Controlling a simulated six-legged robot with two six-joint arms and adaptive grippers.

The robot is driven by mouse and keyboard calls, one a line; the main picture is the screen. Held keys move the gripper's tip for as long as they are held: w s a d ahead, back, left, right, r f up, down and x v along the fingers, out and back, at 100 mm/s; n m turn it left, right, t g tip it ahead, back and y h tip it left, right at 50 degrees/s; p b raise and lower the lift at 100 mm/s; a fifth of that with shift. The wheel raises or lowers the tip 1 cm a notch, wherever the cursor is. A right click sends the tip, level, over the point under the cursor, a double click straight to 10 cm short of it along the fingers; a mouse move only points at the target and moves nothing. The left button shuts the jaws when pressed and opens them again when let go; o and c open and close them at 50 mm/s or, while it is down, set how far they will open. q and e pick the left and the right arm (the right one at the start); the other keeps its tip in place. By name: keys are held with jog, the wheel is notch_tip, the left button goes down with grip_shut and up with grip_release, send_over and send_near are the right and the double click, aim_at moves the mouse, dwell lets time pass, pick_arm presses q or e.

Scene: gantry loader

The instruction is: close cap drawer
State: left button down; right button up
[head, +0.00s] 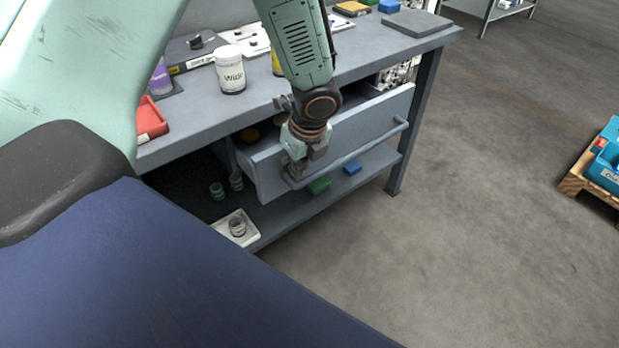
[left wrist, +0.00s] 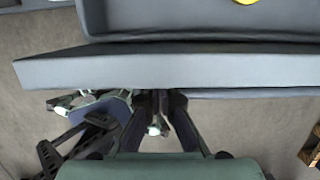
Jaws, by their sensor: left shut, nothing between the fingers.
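The cap drawer (head: 365,124) is the grey drawer under the workbench, and it stands pulled out. A bar handle (head: 356,151) runs along its front. My left gripper (head: 294,172) is shut and empty at the left part of the drawer front, by the handle. In the left wrist view, the drawer's front panel (left wrist: 90,70) crosses the picture, and the gripper's fingertips (left wrist: 160,93) are close together at its lower edge. I cannot tell if they touch it. A yellow item (left wrist: 245,2) lies inside the drawer. My right gripper is not in view.
The workbench top (head: 375,52) holds a white labelled tub (head: 230,72) and a red bin (head: 150,120). The lower shelf (head: 375,160) holds a green block (head: 318,186), a blue block (head: 352,169) and a white tray (head: 250,232). The floor at right is clear up to a pallet (head: 577,178).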

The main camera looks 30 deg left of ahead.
pick_arm(q)
jog(key=w+a+p, duration=0.1)
jog(key=a, duration=0.2)
jog(key=w+a+p, duration=0.1)
jog(key=a+p, duration=0.1)
jog(key=a, duration=0.1)
jog(key=w+a+p, duration=0.1)
jog(key=a+p, duration=0.1)
jog(key=a, duration=0.1)
jog(key=shift+w+a, duration=0.25)
jog(key=shift+a, duration=0.1)
jog(key=shift+w+a+r, duration=0.1)
jog(key=shift+w+a, duration=0.05)
jog(key=shift+r, duration=0.1)
jog(key=shift+w+r+p, duration=0.15)
jog(key=shift+r+p, duration=0.3)
jog(key=shift+p, duration=0.2)
jog(key=shift+s+d+p+v, duration=0.1)
jog(key=shift+p+v, duration=1.35)
jog(key=shift+v, duration=0.05)
jog(key=shift+s+d+p+v, duration=0.1)
jog(key=shift+s+p+v, duration=0.05)
jog(key=shift+p+v, duration=1.35)
jog(key=shift+s+d+p+v, duration=0.1)
jog(key=shift+p+v, duration=1.35)
jog(key=shift+v, duration=0.1)
jog(key=shift+f, duration=0.15)
